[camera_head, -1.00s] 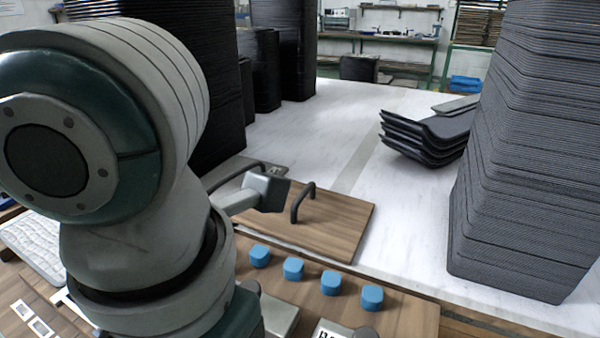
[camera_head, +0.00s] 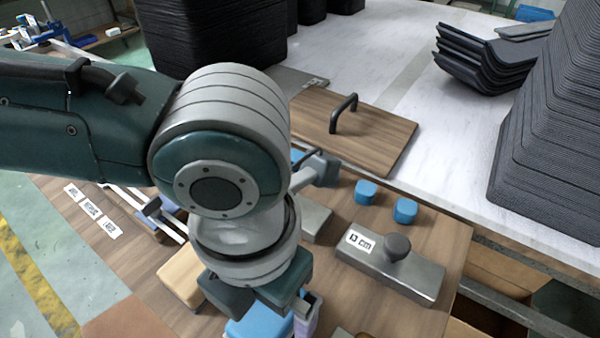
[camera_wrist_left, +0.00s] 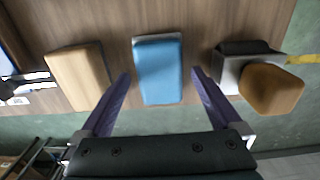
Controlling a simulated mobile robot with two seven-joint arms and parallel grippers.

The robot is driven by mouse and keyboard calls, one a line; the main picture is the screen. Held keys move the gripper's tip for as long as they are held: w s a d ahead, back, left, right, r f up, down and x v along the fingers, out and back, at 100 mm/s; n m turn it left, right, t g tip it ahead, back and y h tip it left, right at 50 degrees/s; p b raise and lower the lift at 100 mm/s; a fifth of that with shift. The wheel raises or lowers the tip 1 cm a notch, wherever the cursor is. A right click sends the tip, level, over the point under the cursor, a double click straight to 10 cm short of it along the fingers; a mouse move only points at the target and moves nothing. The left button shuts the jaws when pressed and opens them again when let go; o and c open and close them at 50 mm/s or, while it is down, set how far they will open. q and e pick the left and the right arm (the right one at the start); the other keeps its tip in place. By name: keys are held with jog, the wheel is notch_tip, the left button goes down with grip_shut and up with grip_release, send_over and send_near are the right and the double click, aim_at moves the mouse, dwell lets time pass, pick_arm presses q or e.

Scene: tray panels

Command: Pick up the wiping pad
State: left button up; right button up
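A blue block with a pale lower edge, which looks like the wiping pad (camera_wrist_left: 158,68), lies on the wooden board in the left wrist view. In the head view its blue top (camera_head: 258,328) shows at the bottom edge, partly hidden by my left arm. My left gripper (camera_wrist_left: 161,74) is open, with its two purple fingers apart on either side of the blue pad in the wrist view. I cannot tell how high the fingers are above the board. In the head view a purple finger shows below the wrist. My right gripper is not in view.
A tan block (camera_wrist_left: 78,76) lies left of the pad. A metal block with an orange-brown top (camera_wrist_left: 272,88) stands right. A labelled steel block with a dark knob (camera_head: 390,268), small blue blocks (camera_head: 405,210) and a wooden lid with a black handle (camera_head: 370,135) are farther off.

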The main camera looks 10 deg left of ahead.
pick_arm(q)
jog(key=c, duration=1.3)
jog(key=shift+r, duration=0.1)
notch_tip(320, 180, up, 20)
jog(key=p, duration=0.4)
